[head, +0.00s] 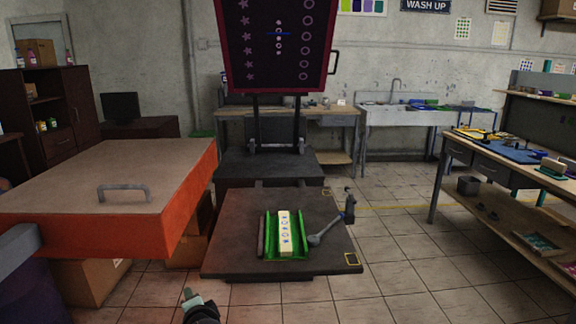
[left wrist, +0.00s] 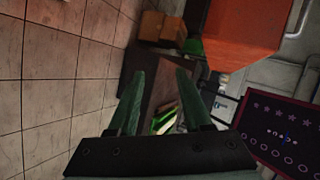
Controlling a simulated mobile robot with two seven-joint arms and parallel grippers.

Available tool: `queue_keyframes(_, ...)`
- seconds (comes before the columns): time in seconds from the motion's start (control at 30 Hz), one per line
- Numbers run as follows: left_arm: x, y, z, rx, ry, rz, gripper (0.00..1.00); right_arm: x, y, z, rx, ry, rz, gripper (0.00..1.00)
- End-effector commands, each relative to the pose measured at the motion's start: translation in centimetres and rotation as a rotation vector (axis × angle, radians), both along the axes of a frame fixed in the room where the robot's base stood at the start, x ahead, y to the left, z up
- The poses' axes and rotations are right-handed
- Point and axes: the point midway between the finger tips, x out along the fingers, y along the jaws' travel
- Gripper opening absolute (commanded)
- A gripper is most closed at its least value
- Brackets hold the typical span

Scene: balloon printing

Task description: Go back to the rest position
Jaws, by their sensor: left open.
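My left gripper (head: 190,298) shows at the bottom edge of the head view, in front of the low dark platform and apart from it. In the left wrist view its two green fingers (left wrist: 160,100) are spread with nothing between them. A green holder (head: 303,236) lies on the platform with a cream block (head: 285,240) in it, marked with blue shapes. Part of the green holder also shows beyond the fingers in the left wrist view (left wrist: 164,120). My right gripper is not in view.
The dark platform (head: 235,255) carries a grey lever (head: 325,230). An orange-sided table (head: 185,205) with a handle stands at left. A dark red-framed panel (head: 277,45) rises behind. A workbench (head: 505,165) stands at right. The tiled floor (head: 400,260) between platform and workbench is clear.

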Motion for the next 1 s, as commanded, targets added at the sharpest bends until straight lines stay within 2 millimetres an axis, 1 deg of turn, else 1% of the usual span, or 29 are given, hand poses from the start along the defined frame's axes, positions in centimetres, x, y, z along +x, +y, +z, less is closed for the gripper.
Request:
queue_keyframes(0.03,-1.9,-0.5,-3.0,-0.071,0.025,-0.019,0.5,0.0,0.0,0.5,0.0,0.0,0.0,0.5)
queue_keyframes(0.1,-4.3,-1.4,-6.4,-0.187,0.04,-0.042,0.5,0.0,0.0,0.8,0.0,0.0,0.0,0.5)
queue_keyframes(0.17,-6.7,-2.1,-9.1,-0.287,0.054,-0.051,0.5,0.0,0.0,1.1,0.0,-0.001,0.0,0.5)
queue_keyframes(0.2,-8.4,-2.5,-10.6,-0.353,0.061,-0.053,0.5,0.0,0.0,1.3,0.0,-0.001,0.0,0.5)
queue_keyframes(0.27,-11.0,-3.2,-12.7,-0.454,0.073,-0.05,0.5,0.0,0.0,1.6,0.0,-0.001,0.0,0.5)
queue_keyframes(0.3,-12.8,-3.6,-13.9,-0.521,0.08,-0.043,0.5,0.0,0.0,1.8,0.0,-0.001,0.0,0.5)
queue_keyframes(0.37,-15.7,-4.1,-15.4,-0.623,0.087,-0.026,0.5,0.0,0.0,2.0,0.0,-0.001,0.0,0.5)
queue_keyframes(0.4,-17.6,-4.4,-16.2,-0.689,0.091,-0.012,0.5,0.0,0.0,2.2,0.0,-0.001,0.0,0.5)
queue_keyframes(0.47,-20.5,-4.7,-17.1,-0.789,0.094,0.017,0.5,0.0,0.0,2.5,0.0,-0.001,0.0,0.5)
queue_keyframes(0.5,-22.3,-4.9,-17.5,-0.852,0.094,0.037,0.5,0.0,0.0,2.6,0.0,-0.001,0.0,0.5)
queue_keyframes(0.6,-26.5,-5.2,-18.0,-0.992,0.091,0.096,0.5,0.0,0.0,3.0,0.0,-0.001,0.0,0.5)
queue_keyframes(0.7,-29.6,-5.3,-18.0,-1.098,0.082,0.149,0.5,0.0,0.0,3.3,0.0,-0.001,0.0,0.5)
queue_keyframes(0.8,-31.5,-5.2,-17.8,-1.165,0.073,0.187,0.5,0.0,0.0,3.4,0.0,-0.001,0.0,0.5)
queue_keyframes(0.83,-31.8,-5.2,-17.7,-1.179,0.07,0.195,0.5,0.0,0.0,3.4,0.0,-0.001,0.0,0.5)
queue_keyframes(0.9,-32.3,-5.2,-17.7,-1.199,0.067,0.207,0.5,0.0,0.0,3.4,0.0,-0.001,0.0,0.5)
queue_keyframes(1.0,-32.5,-5.2,-17.6,-1.207,0.064,0.21,0.5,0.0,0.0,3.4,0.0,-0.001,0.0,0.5)
